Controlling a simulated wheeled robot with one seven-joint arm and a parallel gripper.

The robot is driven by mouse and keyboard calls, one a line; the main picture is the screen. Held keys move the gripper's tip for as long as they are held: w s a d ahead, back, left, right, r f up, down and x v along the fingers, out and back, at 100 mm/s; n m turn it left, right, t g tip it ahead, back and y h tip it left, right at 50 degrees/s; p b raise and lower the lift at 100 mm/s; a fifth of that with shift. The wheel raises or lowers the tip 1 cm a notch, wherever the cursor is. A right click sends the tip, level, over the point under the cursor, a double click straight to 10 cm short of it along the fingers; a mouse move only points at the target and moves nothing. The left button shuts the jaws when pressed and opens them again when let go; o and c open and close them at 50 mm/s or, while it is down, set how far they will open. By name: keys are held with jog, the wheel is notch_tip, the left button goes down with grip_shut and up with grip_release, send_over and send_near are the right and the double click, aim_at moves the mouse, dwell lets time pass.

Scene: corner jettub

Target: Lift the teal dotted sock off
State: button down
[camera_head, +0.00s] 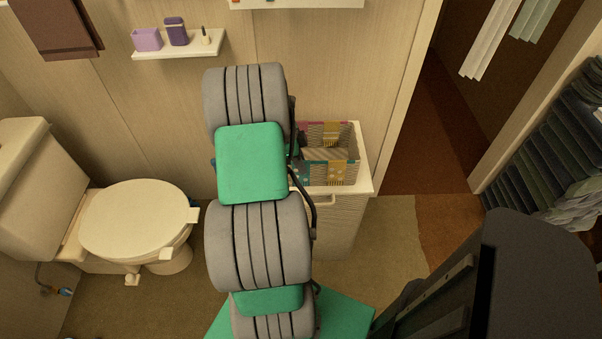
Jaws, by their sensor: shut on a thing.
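A basket (343,153) with patches of maroon, mustard and teal stands on a small white cabinet right of my arm. A teal patch (304,172) shows at its front left, partly covered by my arm. I cannot tell whether this is the teal dotted sock or part of the basket, and dots are too small to make out. My grey and green arm rises through the middle of the view and hides the basket's left side. My gripper's fingers are hidden behind the arm, so what they hold does not show.
The cabinet (335,215) stands against the panelled wall. A white toilet (135,220) is at left, and a wall shelf (180,47) holds small items. A doorway opens at right, beside a rack of dark folded cloths (560,150). Floor between cabinet and doorway is clear.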

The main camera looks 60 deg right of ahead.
notch_tip(320, 180, up, 14)
jog(key=p, duration=0.7)
jog(key=shift+f, duration=0.25)
